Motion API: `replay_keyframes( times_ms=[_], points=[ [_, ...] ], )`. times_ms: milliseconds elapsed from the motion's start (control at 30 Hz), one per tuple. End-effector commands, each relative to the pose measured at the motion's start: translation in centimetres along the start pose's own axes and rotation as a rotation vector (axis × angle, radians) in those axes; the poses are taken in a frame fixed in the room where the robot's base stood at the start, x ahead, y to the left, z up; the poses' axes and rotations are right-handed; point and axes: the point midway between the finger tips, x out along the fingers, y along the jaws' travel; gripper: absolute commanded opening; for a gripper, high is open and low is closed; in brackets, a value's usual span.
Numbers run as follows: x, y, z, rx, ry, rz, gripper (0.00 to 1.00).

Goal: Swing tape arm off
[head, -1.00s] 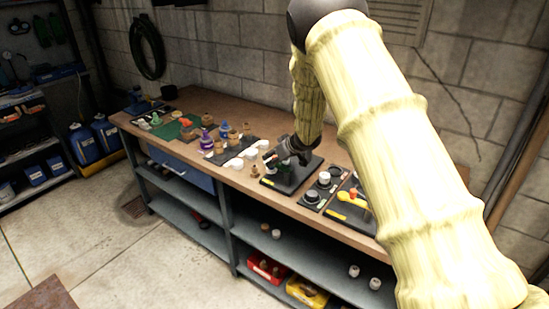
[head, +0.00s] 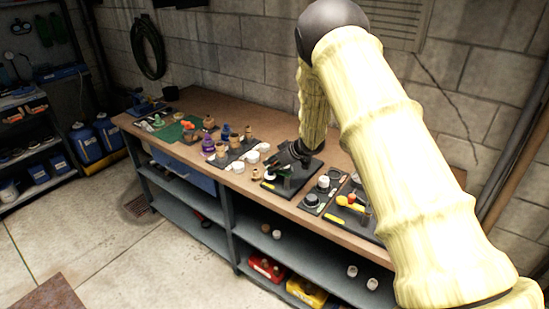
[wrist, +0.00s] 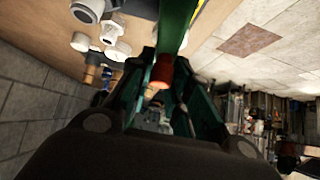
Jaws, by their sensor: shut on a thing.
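My gripper (head: 282,158) is over the dark base board (head: 307,180) on the workbench, at the centre of the head view. In the wrist view, a green bar (wrist: 177,22), which looks like the tape arm, runs down from the top edge to between the two fingers of my gripper (wrist: 165,85). A red-orange end piece (wrist: 162,70) shows between the fingers, and they are shut on the arm there. The exact contact is dark and partly hidden. In the head view my gripper and forearm hide much of the fixture.
White cups (head: 252,158) and several bottles (head: 208,142) stand left of the board. A tray with dark round pieces (head: 323,183) and a yellow tool (head: 350,203) lie to the right. The brown bench top (head: 240,104) is clear behind. A block wall stands beyond.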

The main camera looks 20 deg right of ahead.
Motion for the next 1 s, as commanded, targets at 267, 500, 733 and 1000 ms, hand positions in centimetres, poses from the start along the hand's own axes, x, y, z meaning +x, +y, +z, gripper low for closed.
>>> replay_keyframes(
  times_ms=[267, 500, 733, 1000],
  points=[
    [0.03, -0.41, 0.14, -0.033, 0.000, -0.037, 0.00],
    [0.07, -0.44, 0.20, -0.032, -0.001, -0.037, 0.00],
    [0.03, -0.39, 0.15, -0.033, 0.000, -0.036, 0.40],
    [-0.36, -0.30, 0.10, -0.033, 0.000, -0.034, 0.40]
  ],
)
